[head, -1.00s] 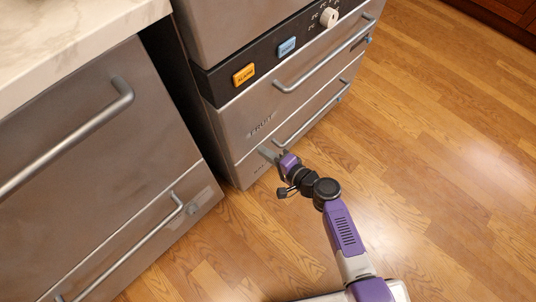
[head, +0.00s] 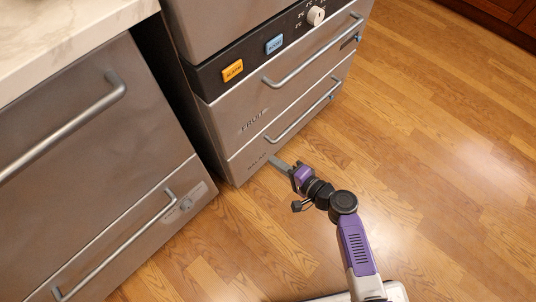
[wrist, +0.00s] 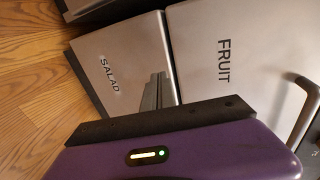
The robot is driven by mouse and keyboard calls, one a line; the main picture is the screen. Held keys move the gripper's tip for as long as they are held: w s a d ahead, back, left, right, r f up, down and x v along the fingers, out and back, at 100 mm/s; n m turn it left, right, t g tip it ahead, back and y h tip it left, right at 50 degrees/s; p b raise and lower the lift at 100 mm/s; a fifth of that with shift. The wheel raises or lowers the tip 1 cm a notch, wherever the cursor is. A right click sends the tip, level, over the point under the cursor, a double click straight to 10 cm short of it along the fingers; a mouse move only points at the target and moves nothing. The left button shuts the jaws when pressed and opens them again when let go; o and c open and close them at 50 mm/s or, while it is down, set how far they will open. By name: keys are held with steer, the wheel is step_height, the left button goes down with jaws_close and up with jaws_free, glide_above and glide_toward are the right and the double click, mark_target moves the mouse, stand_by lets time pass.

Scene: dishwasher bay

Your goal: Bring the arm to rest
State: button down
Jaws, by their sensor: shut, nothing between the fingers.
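My gripper (head: 277,162) is at the end of my purple and black arm, low in front of the drawer unit in the head view. Its fingers are shut and hold nothing. They point toward the lower left corner of the SALAD drawer (head: 240,174). Whether the fingertips touch the drawer front I cannot tell. In the wrist view the shut fingers (wrist: 154,92) show in front of the SALAD drawer (wrist: 115,60), beside the FRUIT drawer (wrist: 225,45).
The FRUIT drawer (head: 235,129) and the SALAD drawer below it look closed, with bar handles. An ALARM button (head: 233,71), a blue button (head: 274,44) and a knob (head: 316,15) sit above. A dishwasher-like unit (head: 95,150) stands left. The wood floor (head: 430,170) at right is clear.

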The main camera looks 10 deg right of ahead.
steer(key=p+v, duration=0.1)
steer(key=v, duration=0.4)
